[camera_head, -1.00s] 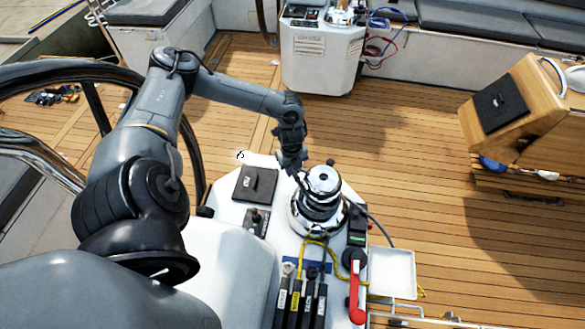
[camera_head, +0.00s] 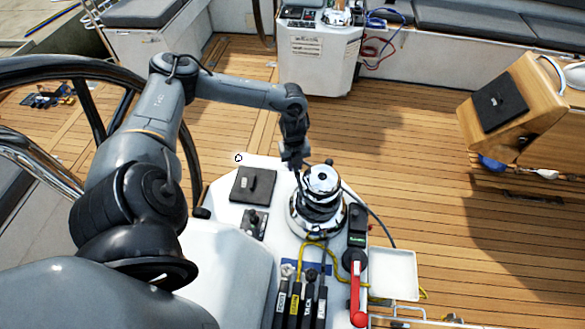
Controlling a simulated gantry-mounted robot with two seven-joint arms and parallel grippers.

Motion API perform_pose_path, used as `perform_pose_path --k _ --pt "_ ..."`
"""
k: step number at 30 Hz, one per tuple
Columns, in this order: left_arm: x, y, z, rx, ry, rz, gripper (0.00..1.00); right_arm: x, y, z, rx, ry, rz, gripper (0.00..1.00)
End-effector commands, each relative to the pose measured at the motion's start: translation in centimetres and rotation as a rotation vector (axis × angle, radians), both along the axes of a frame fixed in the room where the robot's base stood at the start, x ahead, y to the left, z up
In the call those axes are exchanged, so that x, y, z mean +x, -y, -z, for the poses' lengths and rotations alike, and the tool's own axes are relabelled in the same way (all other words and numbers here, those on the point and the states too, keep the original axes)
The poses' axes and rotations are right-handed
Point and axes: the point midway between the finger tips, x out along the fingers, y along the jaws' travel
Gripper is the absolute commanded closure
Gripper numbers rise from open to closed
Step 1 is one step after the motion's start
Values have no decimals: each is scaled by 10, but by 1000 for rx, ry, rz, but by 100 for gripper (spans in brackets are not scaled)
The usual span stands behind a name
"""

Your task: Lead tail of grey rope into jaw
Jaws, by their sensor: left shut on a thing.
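The chrome and black winch (camera_head: 318,200) stands upright on the white console. The grey rope (camera_head: 380,222) is wrapped around its drum; one stretch arcs off the right side, down past the console edge. Another dark grey stretch runs from the winch's foot toward the clutches. The jaw is at the winch top (camera_head: 321,178); its slot is too small to make out. My left gripper (camera_head: 296,168) is just to the upper left of the winch top, pointing down, shut on what looks like the grey rope's tail. The grip itself is hard to see. My right gripper is not in view.
Several labelled black clutches (camera_head: 301,300), a yellow rope (camera_head: 303,252) and a red-handled winch handle (camera_head: 357,290) are in front of the winch. A white tray (camera_head: 393,274) is at the right. The steering wheel (camera_head: 100,75) is at the left. Open teak deck lies beyond.

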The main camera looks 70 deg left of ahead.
Motion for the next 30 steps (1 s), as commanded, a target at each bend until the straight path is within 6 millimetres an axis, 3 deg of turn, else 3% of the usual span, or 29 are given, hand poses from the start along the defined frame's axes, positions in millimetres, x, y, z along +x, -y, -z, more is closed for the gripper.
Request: perform_pose_path --k 10,19,30 --pt "3 -1 1 0 1 21 100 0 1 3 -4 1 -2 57" --pt "22 -10 1 0 2 206 100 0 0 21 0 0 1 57" --pt "24 -12 -1 1 0 235 100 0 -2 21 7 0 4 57"
